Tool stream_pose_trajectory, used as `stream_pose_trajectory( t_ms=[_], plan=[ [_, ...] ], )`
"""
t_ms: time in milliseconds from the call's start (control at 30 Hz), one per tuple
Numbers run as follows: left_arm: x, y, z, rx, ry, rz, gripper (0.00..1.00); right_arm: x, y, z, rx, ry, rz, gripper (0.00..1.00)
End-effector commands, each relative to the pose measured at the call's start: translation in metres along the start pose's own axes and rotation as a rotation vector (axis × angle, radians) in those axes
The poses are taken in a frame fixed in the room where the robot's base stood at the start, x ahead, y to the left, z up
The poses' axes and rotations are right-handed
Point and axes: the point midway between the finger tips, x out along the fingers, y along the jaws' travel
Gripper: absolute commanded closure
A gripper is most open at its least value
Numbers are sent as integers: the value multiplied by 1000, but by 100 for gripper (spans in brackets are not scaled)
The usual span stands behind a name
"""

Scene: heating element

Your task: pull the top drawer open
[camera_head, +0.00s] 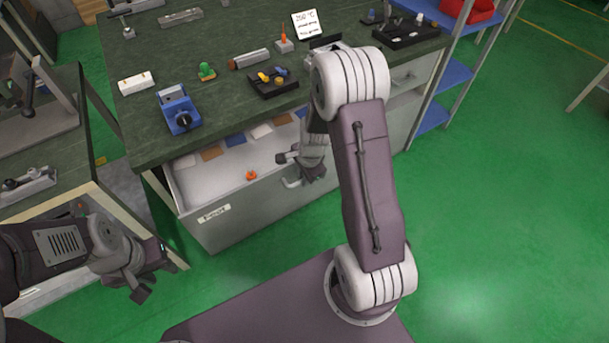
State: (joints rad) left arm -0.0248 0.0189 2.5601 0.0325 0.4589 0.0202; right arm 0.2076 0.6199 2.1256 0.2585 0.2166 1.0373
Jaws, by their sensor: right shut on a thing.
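The top drawer (225,226) under the green-topped bench is pulled out part way. Its pale inside shows, with an orange piece and several brown, blue and white pieces in it. A label is on the left of its grey front. The drawer's metal handle (291,183) is partly hidden by my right gripper (300,178), which is shut on it. My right arm comes down in front and hides the right part of the drawer. My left gripper (139,289) hangs at lower left, apart from the drawer; its jaw gap is unclear.
The bench top (150,75) carries a blue vise (178,109), a black tray (273,85) and a sign (306,23). A side bench (88,165) stands at left, near my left arm. Blue shelves (455,73) stand at right. Green floor (500,200) is clear at right.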

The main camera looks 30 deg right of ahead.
Motion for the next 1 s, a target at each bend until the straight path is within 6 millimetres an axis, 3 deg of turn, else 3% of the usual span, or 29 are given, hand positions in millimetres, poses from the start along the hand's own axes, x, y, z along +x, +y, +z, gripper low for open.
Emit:
stream_pose_trajectory(
  t_ms=[533, 567, 600, 867, 1000],
  plan=[
    [-2, 0, 0, 0, 0, 0, 64, -1, -1, 0, 0, 1, -4, 100],
    [-2, 0, 0, 0, 0, 0, 64, -1, -1, 0, 0, 1, -4, 83],
    [-2, 0, 0, 0, 0, 0, 64, -1, -1, 0, 0, 1, -4, 77],
    [-2, 0, 0, 0, 0, 0, 64, -1, -1, 0, 0, 1, -3, 77],
    [-10, 0, -1, 0, 0, 0, 64, -17, -2, -1, 0, 2, -5, 77]
  ],
)
